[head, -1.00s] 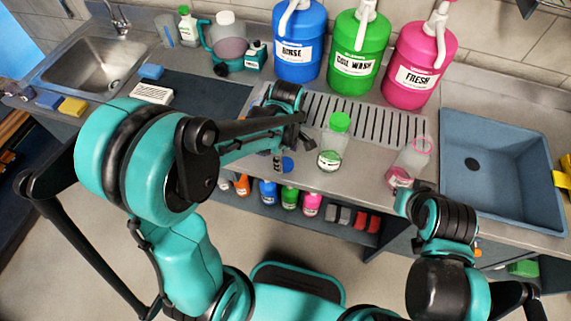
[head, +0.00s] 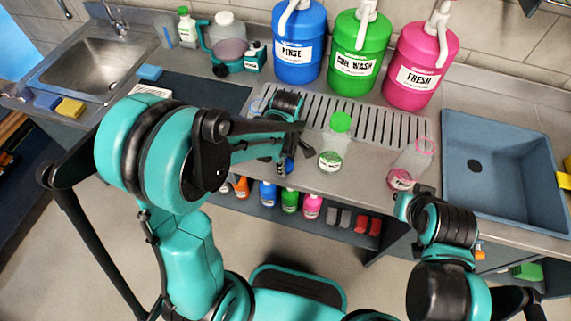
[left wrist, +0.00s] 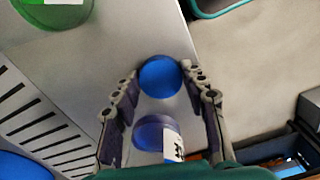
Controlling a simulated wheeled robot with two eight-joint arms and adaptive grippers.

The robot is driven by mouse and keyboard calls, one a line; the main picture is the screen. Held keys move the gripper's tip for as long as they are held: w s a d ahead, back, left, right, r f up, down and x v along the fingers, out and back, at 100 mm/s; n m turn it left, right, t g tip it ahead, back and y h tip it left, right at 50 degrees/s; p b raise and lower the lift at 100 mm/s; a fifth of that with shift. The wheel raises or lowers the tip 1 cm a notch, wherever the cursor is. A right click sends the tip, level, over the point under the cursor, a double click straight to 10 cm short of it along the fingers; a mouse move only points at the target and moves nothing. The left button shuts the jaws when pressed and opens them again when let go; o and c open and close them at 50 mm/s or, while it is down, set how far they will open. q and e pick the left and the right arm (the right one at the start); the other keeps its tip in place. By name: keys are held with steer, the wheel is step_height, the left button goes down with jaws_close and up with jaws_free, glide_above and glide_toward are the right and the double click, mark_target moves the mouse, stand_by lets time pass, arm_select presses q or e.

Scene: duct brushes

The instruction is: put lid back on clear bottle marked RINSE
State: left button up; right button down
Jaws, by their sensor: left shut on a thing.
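The blue lid (left wrist: 160,76) is between the fingertips of my left gripper (left wrist: 161,82), which is shut on it. In the head view the left gripper (head: 287,162) is low over the counter's front edge, and a bit of blue shows there. A bottle with blue liquid and a white label (left wrist: 155,135) shows between the fingers in the left wrist view, apart from the lid; its label is too small to read. In the head view my left arm mostly hides this bottle. My right gripper (head: 405,205) is near the counter's front edge; its fingers cannot be made out.
A green-capped bottle (head: 333,145) and an open pink bottle (head: 409,164) stand right of the left gripper. A slotted drain (head: 370,121) lies behind. Large blue (head: 298,45), green (head: 357,50) and pink (head: 418,65) dispensers stand at the back. A blue basin (head: 505,195) is at right.

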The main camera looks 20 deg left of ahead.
arm_select(q)
steer(key=shift+r, duration=0.1)
step_height(320, 180, up, 5)
steer(key=shift+f+p, duration=0.2)
steer(key=shift+p, duration=0.95)
steer(key=s+d+r+p, duration=0.3)
steer(key=s+d+r, duration=0.3)
steer(key=d, duration=0.3)
steer(key=shift+s, duration=0.6)
steer(key=shift+d+r, duration=0.1)
